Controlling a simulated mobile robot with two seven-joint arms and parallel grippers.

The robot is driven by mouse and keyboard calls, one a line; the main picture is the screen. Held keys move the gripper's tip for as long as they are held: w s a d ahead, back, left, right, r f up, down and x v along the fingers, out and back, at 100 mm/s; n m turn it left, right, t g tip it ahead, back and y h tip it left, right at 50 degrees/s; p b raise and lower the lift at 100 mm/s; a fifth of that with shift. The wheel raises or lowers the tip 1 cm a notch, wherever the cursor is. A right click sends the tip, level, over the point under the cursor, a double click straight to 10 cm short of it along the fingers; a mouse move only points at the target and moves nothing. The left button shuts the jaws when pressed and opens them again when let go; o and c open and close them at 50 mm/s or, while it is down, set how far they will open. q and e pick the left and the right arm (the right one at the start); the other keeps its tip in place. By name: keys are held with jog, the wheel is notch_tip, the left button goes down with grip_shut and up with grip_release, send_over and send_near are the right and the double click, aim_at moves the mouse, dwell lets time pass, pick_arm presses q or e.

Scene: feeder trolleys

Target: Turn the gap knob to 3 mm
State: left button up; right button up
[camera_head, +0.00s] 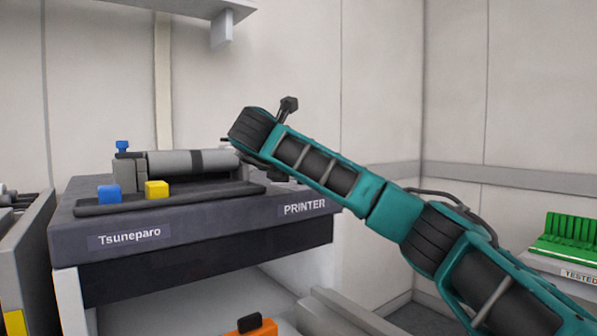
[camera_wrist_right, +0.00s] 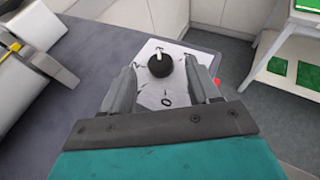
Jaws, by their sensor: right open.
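The gap knob (camera_wrist_right: 160,68) is round and black with a white pointer mark, which points toward the top of the right wrist view, slightly left. It sits on a white dial plate (camera_wrist_right: 150,95) with dark marks; a 0-like mark shows below the knob, and the others are too small or covered to read surely. My right gripper (camera_wrist_right: 161,72) is open, its grey fingers on either side of the knob; I cannot tell whether they touch it. In the head view my right arm hides the knob. My left gripper is not in view.
The printer (camera_head: 200,224) carries a grey roller (camera_head: 190,161), a blue block (camera_head: 109,193) and a yellow block (camera_head: 156,189). A small red part (camera_wrist_right: 217,83) lies beside the right finger. Green boards (camera_head: 568,232) stand at the right on a surface labelled TESTED.

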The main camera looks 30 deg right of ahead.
jog(key=v, duration=1)
jog(key=shift+s, duration=0.2)
jog(key=shift+a, duration=0.15)
